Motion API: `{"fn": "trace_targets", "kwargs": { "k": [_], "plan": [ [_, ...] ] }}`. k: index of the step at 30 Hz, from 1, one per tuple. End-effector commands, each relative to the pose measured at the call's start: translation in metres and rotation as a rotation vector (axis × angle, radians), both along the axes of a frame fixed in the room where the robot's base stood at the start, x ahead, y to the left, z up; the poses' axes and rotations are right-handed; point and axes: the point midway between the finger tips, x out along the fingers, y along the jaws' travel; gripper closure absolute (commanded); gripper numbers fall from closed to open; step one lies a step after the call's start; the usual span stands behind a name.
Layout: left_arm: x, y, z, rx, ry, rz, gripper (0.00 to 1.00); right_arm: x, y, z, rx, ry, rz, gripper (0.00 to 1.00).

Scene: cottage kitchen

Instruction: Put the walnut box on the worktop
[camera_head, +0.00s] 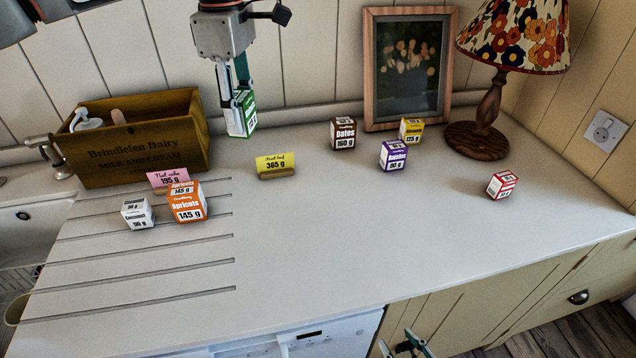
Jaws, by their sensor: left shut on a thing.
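My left gripper (238,98) comes down from the top, shut on a small green and white box (242,115). It holds the box upright, apparently above the back of the white worktop (330,230). The box's name is too small to read, and no other box in view reads as walnut. My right gripper (401,345) shows at the bottom edge, in front of the cabinet. Its fingertips are apart with nothing seen between them.
A pink card (168,178), orange apricots box (187,203) and white box (138,213) stand left; a yellow card (275,165) is central. Dates (343,133), purple (393,155), yellow (411,130) and red (502,185) boxes stand right. Worktop's front middle is clear.

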Motion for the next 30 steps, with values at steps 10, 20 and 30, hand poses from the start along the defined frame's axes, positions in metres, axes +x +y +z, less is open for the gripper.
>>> {"fn": "trace_targets", "kwargs": {
  "k": [10, 20, 30],
  "plan": [
    [-0.001, 0.0, -0.073, -0.001, 0.005, -0.007, 0.85, -0.002, -0.001, -0.009, -0.002, 0.009, 0.0, 0.6],
    [-0.001, -0.001, -0.142, -0.001, 0.002, -0.005, 0.85, -0.002, -0.001, -0.007, -0.002, 0.008, -0.001, 0.6],
    [0.0, -0.001, -0.169, 0.0, 0.001, -0.006, 0.85, 0.0, -0.001, -0.003, 0.0, 0.0, -0.001, 0.6]
  ]
}}
